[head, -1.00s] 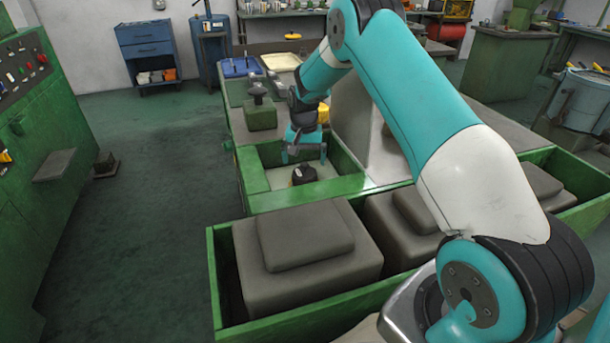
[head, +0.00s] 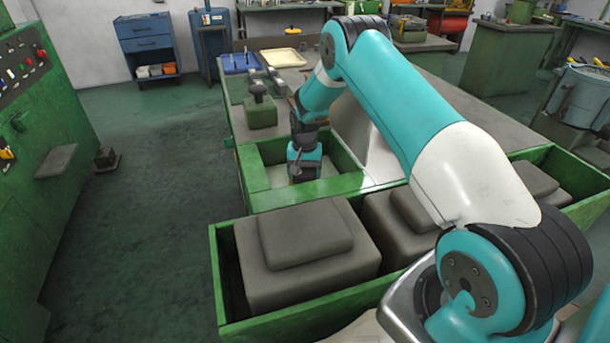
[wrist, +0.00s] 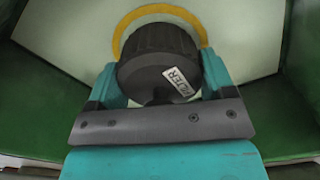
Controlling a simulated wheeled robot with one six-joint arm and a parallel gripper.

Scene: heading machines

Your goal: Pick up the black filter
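The black filter (wrist: 160,58) is a dark, ribbed round part with a white label reading "FILTER". In the wrist view it stands over a yellow ring (wrist: 196,24) on a pale surface. My gripper (wrist: 163,75) has one finger at each side of the filter. I see no clear gap between fingers and filter, and cannot tell whether they press on it. In the head view my gripper (head: 304,177) is down inside the green-walled compartment, and it and my wrist hide the filter.
Green walls (head: 248,170) close in around the compartment. A green block with a dark knob (head: 260,112) stands just behind it. A grey slanted panel (head: 355,125) rises to the right. Bins with large grey blocks (head: 310,245) lie in front. Blue (head: 240,63) and cream (head: 283,57) trays are at the back.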

